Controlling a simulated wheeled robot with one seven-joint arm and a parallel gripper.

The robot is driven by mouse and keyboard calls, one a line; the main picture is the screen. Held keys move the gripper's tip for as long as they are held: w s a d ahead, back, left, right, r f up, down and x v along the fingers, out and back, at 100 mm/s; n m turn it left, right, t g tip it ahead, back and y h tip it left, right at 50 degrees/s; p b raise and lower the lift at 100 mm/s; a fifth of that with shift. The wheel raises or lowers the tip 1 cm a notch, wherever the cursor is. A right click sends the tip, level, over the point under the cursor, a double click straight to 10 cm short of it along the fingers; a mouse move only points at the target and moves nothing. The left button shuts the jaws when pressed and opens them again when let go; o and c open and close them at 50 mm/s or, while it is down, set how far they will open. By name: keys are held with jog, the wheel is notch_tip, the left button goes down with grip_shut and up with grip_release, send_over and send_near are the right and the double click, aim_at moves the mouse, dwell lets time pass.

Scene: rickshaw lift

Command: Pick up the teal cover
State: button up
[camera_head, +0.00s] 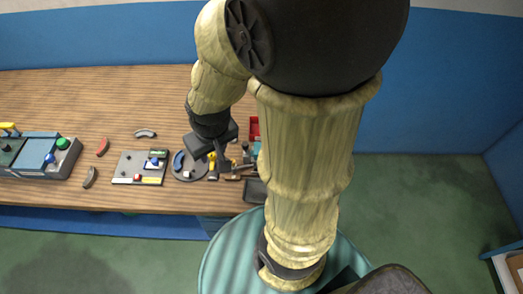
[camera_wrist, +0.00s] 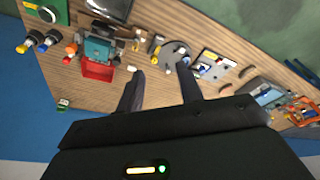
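Which item is the teal cover is not certain. A teal block-like piece (camera_wrist: 100,48) sits against a red bin (camera_wrist: 97,70) in the wrist view; in the head view only a sliver of teal (camera_head: 257,149) shows beside my arm. A flat blue-teal panel (camera_head: 36,154) lies on a grey box at the far left of the table, and it also shows at the right of the wrist view (camera_wrist: 268,95). My gripper (camera_wrist: 161,71) is open and empty above the table, its fingers wide apart. In the head view my gripper (camera_head: 217,148) is partly hidden by its wrist.
The wooden table (camera_head: 70,95) holds a board with coloured blocks (camera_head: 139,168), a dark round plate (camera_head: 186,174), curved red and grey pieces, and small tools under my gripper. A dark tray (camera_head: 255,191) lies at the front edge. The table's back left is clear.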

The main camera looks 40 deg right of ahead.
jog(key=o, duration=0.7)
jog(key=shift+w+f, duration=0.1)
jog(key=shift+o, duration=1.1)
jog(key=w+d+f+m+g+h+b, duration=0.1)
jog(key=w+d+f+m+g, duration=0.2)
jog(key=m, duration=0.8)
notch_tip(320, 180, down, 3)
jog(key=shift+w+d+r+m+b, duration=0.2)
jog(key=shift+w+d+m+b, duration=0.1)
jog(key=shift+w+d, duration=0.95)
jog(key=w+d+f+m+g+h+b, duration=0.1)
jog(key=w+d+m, duration=0.4)
jog(key=m, duration=0.8)
jog(key=d+f+g+h, duration=0.1)
jog(key=d+g+h, duration=0.1)
jog(key=shift+w+d+f+m+h+b, duration=0.15)
jog(key=shift+w+f+m+h+b, duration=0.15)
jog(key=shift+f+m+h, duration=0.1)
jog(key=shift+s, duration=0.1)
jog(key=p+x, duration=0.3)
jog(key=x, duration=0.9)
jog(key=shift+s+f, duration=0.1)
jog(key=shift+d, duration=0.1)
